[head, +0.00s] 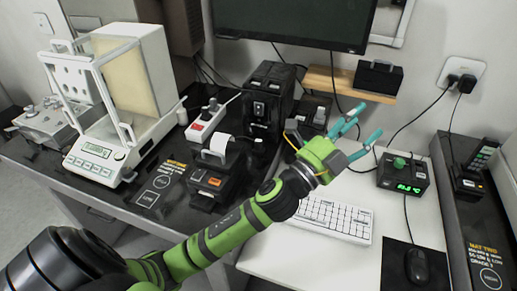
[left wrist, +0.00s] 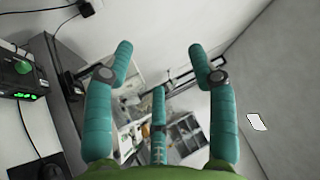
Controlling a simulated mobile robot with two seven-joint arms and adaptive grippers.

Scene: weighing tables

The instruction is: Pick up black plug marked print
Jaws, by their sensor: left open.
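Two black plugs (head: 459,82) sit in the white wall socket (head: 471,68) at the upper right, with cables hanging down. A black plug also shows at the top left of the left wrist view (left wrist: 86,9). I cannot read a "print" mark on any plug. My left gripper (head: 345,128) is open and empty above the white desk, left of and apart from the wall socket. Its teal fingers are spread in the left wrist view (left wrist: 160,75). My right gripper is not in view.
A white power strip (head: 207,120) lies left of a black device (head: 268,98). A small black printer (head: 209,180) stands in front. A keyboard (head: 335,219), a mouse (head: 418,266) and a box with a green display (head: 402,174) are on the desk. A balance (head: 95,158) stands left.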

